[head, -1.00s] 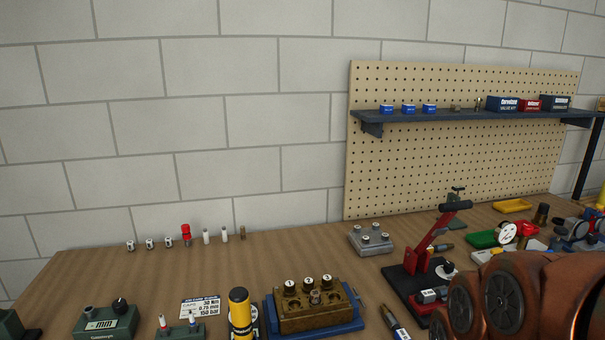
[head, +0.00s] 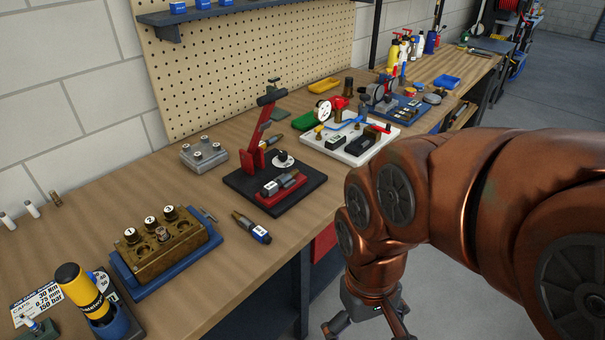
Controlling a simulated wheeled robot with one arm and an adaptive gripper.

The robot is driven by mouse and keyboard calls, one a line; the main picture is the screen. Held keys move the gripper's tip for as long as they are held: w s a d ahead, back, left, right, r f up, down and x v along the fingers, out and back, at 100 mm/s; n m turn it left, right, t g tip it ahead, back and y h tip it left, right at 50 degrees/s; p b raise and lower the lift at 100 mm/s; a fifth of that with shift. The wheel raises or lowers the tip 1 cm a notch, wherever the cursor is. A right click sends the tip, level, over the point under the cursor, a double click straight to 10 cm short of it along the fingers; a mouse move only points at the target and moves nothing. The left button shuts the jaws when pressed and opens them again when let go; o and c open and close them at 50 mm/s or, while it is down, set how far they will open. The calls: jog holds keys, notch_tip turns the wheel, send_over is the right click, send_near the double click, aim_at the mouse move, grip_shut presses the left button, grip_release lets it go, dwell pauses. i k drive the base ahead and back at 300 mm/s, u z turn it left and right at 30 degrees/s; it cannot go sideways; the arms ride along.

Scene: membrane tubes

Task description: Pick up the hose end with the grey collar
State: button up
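A white board (head: 378,152) on the bench carries a blue hose (head: 343,125), red and brass fittings and dark blocks. No hose end with a grey collar can be made out at this distance. My gripper (head: 366,329) hangs at the bottom of the head view, in front of the bench edge and below its top. Its fingers are spread apart, and nothing shows between them. The fingertips are partly cut off by the frame's edge.
A red hand press (head: 262,128) on a black base stands mid-bench. A brass block (head: 166,252) on a blue base, a loose dark fitting (head: 252,228) and a yellow-black cylinder (head: 82,291) are nearer. The floor (head: 545,110) at the right is open.

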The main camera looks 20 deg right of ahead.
aim_at(271, 188)
jog(key=z, duration=0.8)
jog(key=i, duration=0.55)
jog(key=u, duration=3.4)
